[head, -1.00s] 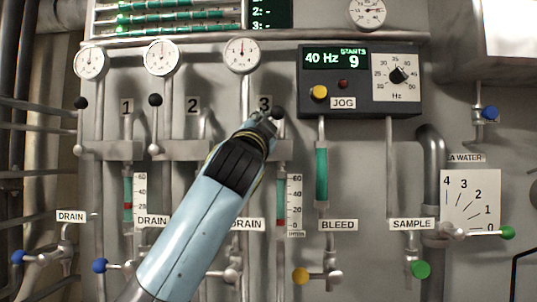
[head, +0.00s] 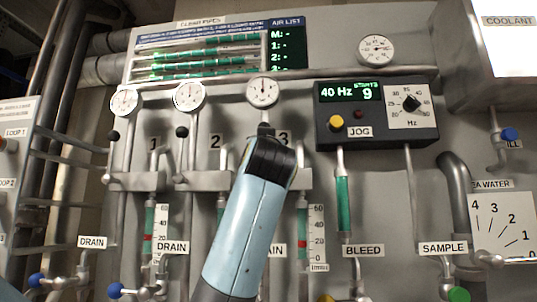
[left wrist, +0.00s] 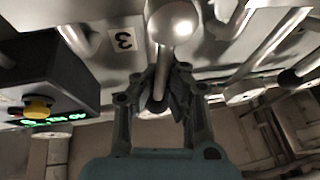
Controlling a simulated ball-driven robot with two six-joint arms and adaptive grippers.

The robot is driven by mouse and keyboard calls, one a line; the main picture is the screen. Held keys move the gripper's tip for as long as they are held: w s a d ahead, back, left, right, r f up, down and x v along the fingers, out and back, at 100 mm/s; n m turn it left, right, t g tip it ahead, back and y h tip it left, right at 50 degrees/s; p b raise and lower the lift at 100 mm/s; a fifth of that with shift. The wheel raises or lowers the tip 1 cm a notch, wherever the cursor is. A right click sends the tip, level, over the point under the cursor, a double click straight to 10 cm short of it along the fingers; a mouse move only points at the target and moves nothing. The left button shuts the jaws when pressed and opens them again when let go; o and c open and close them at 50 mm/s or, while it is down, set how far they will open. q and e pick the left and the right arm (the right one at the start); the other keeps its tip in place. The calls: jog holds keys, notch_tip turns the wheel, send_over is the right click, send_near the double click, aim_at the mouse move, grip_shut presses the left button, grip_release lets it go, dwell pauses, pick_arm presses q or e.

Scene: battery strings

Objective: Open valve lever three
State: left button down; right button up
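Valve lever three shows in the left wrist view as a grey lever (left wrist: 163,72) with a dark rounded end, running from a round metal hub (left wrist: 173,22) beside the upside-down "3" label (left wrist: 123,40). My left gripper (left wrist: 162,80) has its fingers drawn in close on both sides of this lever and appears shut on it. In the head view my left gripper (head: 265,131) reaches up in front of the panel below the third gauge (head: 263,91). It hides most of lever three and part of the "3" label. My right gripper is not in view.
Black-knobbed levers one (head: 114,136) and two (head: 182,132) stand upright to the left. The jog box (head: 375,113) with its yellow button sticks out to the right. A sight tube with a scale (head: 317,237) is close beside my arm. Drain valves (head: 115,290) line the bottom.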

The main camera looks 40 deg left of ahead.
pick_arm(q)
jog(key=shift+s+a+n, duration=0.1)
jog(key=shift+s+n, duration=0.05)
jog(key=shift+n, duration=0.15)
jog(key=c, duration=1.7)
grip_release()
jog(key=shift+s, duration=0.2)
jog(key=o, duration=0.3)
jog(key=shift+w, duration=0.1)
jog(key=v, duration=0.7)
